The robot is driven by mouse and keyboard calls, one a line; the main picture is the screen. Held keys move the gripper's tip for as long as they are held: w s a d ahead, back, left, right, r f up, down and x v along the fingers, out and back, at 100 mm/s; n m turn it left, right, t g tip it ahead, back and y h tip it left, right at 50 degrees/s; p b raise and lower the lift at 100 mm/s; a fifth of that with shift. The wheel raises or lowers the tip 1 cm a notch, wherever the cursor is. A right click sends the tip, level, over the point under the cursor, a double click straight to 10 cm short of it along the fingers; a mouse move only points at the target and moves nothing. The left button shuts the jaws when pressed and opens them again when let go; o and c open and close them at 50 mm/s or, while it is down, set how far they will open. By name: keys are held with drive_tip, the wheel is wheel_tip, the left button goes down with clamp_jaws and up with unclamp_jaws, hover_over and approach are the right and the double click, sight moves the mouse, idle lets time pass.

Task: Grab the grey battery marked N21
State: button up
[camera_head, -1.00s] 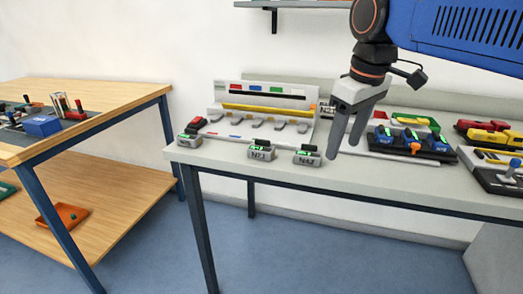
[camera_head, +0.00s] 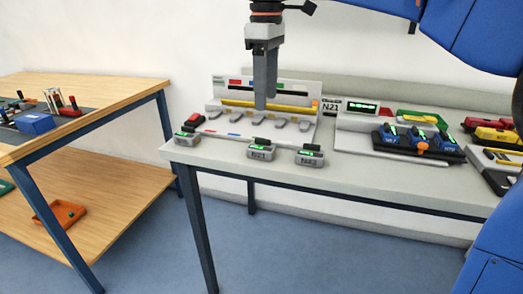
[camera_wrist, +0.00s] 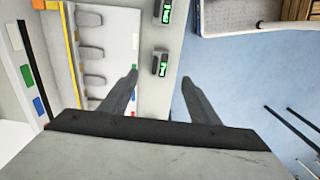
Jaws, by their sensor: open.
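The grey battery marked N21 (camera_head: 261,154) stands near the front edge of the light grey table, with a green-lit display on top. In the wrist view the battery that appears to be N21 (camera_wrist: 160,64) lies just beyond and between the fingertips; its label is not readable there. My gripper (camera_head: 265,106) points down above the table, with the charger rack behind it in the head view. The wrist view shows my gripper (camera_wrist: 158,82) with its two fingers apart and nothing held between them.
A similar grey battery (camera_head: 310,156) stands right of N21, and another (camera_head: 187,139) stands to the left. The charger rack (camera_head: 225,92) with several slots is behind. A panel with blue batteries (camera_head: 420,137) is further right. A wooden table (camera_head: 105,103) stands apart at left.

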hover_over(263, 147)
drive_tip(key=f, duration=0.9)
drive_tip(key=shift+d, duration=0.35)
drive_tip(key=shift+w+a+f, duration=0.1)
drive_tip(key=shift+a+f, duration=0.05)
drive_tip(key=shift+f, duration=1.2)
drive_tip(key=shift+a+f, duration=0.15)
drive_tip(key=shift+f, duration=1.2)
drive_tip(key=c, duration=1.3)
drive_tip(key=shift+o, duration=0.2)
drive_tip(key=shift+r, duration=0.1)
